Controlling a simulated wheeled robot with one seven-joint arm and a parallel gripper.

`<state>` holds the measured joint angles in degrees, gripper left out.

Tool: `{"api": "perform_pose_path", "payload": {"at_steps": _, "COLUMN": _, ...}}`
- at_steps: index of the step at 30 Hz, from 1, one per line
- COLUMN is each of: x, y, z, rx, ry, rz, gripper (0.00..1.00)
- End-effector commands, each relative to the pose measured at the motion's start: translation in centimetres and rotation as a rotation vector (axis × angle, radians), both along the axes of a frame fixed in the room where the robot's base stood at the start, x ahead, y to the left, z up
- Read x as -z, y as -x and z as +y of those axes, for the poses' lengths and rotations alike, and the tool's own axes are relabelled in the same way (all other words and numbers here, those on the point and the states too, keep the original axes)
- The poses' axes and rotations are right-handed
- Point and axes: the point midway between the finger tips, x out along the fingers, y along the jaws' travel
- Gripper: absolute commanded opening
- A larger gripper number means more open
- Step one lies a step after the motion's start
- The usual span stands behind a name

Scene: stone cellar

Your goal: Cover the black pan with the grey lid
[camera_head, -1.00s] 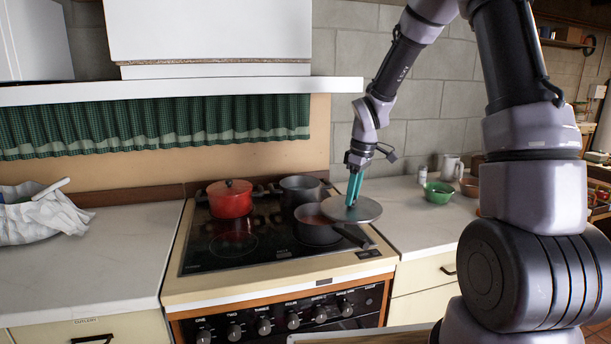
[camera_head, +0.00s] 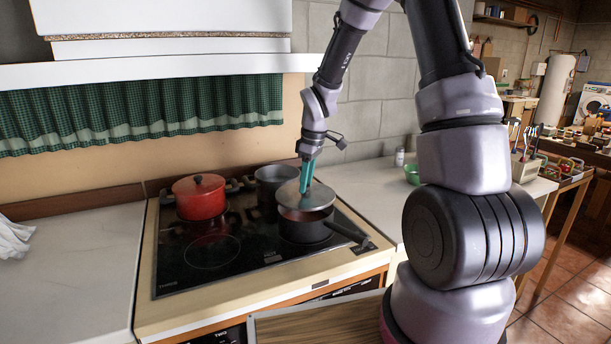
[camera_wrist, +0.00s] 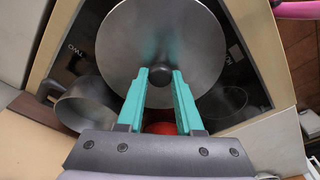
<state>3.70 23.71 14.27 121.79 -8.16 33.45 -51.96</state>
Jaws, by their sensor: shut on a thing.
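The grey lid (camera_head: 322,199) is a round metal disc with a dark knob, seen from above in the wrist view (camera_wrist: 165,35). My gripper (camera_head: 304,189) is shut on the knob; its teal fingers also show in the wrist view (camera_wrist: 160,74). The black pan (camera_head: 304,231) stands on the hob's right front, its handle pointing right and forward. The lid hangs over the back part of the pan. Part of the pan's inside shows below the lid's front edge, so the lid appears raised. The lid hides the pan in the wrist view.
A red lidded pot (camera_head: 199,198) stands at the hob's back left. A grey pot (camera_head: 273,182) stands just behind the pan, close to the lid. The hob's front left (camera_head: 205,262) is bare. A green bowl (camera_head: 412,174) sits on the right counter, partly behind my arm.

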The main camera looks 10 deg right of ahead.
Motion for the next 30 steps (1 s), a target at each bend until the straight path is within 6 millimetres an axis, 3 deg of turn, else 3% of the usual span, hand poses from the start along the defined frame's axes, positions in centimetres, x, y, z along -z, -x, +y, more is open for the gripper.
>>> {"api": "perform_pose_path", "payload": {"at_steps": 12, "x": 2.9, "y": 0.0, "z": 0.0, "rx": 0.0, "ry": 0.001, "rz": 0.001, "gripper": 0.0}}
{"api": "perform_pose_path", "payload": {"at_steps": 26, "x": 3.4, "y": 0.0, "z": 0.0, "rx": -0.001, "ry": 0.001, "rz": -0.001, "gripper": 0.0}}
{"api": "perform_pose_path", "payload": {"at_steps": 27, "x": 3.4, "y": 0.0, "z": 0.0, "rx": -0.001, "ry": 0.001, "rz": -0.001, "gripper": 0.43}}
{"api": "perform_pose_path", "payload": {"at_steps": 29, "x": 3.4, "y": 0.0, "z": 0.0, "rx": -0.001, "ry": 0.001, "rz": -0.001, "gripper": 0.66}}
{"api": "perform_pose_path", "payload": {"at_steps": 30, "x": 3.4, "y": 0.0, "z": 0.0, "rx": -0.001, "ry": 0.001, "rz": -0.001, "gripper": 0.7}}
